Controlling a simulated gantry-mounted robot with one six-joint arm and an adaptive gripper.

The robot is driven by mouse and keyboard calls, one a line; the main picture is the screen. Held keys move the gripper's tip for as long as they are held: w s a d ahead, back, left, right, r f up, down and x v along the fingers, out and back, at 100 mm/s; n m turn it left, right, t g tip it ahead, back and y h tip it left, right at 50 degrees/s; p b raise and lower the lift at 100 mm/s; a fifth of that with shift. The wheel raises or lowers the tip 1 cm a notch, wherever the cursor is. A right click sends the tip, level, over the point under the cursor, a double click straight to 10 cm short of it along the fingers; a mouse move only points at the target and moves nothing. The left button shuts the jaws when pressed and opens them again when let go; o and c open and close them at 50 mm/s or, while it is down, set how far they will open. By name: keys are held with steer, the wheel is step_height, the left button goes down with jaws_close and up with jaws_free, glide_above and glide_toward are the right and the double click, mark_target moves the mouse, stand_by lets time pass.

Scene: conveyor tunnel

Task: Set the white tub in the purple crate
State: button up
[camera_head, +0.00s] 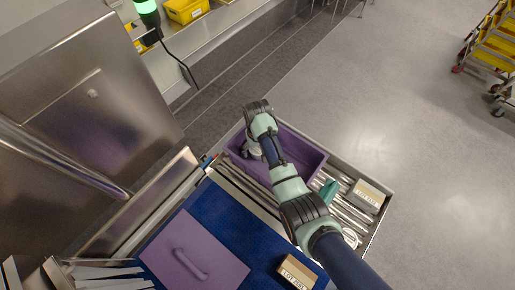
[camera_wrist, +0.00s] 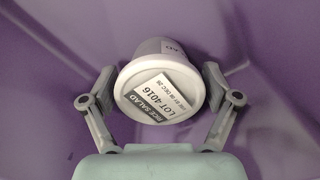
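The white tub (camera_wrist: 150,95) has a round lid with a label reading RICE SALAD, LOT 4016. In the wrist view my gripper (camera_wrist: 160,88) has a finger pad on each side of the tub, close against its rim, and appears shut on it. The purple crate (camera_head: 312,152) stands at the far end of the conveyor, and its purple walls (camera_wrist: 50,60) surround the tub in the wrist view. In the head view my gripper (camera_head: 250,150) is down inside the crate's left part, and my arm hides much of it. I cannot tell whether the tub touches the crate floor.
Metal rollers (camera_head: 345,208) lie beside the crate, with a labelled box (camera_head: 367,195) at right. A purple lid (camera_head: 193,253) with a handle and another labelled box (camera_head: 297,272) lie on the blue belt (camera_head: 235,222). A steel tunnel housing (camera_head: 90,110) stands at left.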

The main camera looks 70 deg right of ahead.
steer(key=shift+r, duration=0.1)
step_height(320, 180, up, 12)
steer(key=shift+r+p, duration=0.15)
steer(key=shift+p, duration=0.9)
steer(key=w+a+r+n+t+h, duration=0.1)
steer(key=w+a+r+n+t, duration=0.2)
steer(key=w+a, duration=0.5)
steer(key=w+a+r+n+t+h, duration=0.1)
steer(key=w+a+r+n+t, duration=0.2)
steer(key=a, duration=0.9)
steer(key=s+a+r+n+t+y, duration=0.1)
steer(key=a+r+n+t, duration=0.1)
steer(key=a+r, duration=0.4)
steer(key=s+a+r+n+t+y, duration=0.1)
steer(key=a+r+t, duration=0.3)
steer(key=a, duration=1)
steer(key=shift+s+r+n+t, duration=0.35)
steer(key=shift+r+n, duration=0.25)
steer(key=shift+r, duration=0.3)
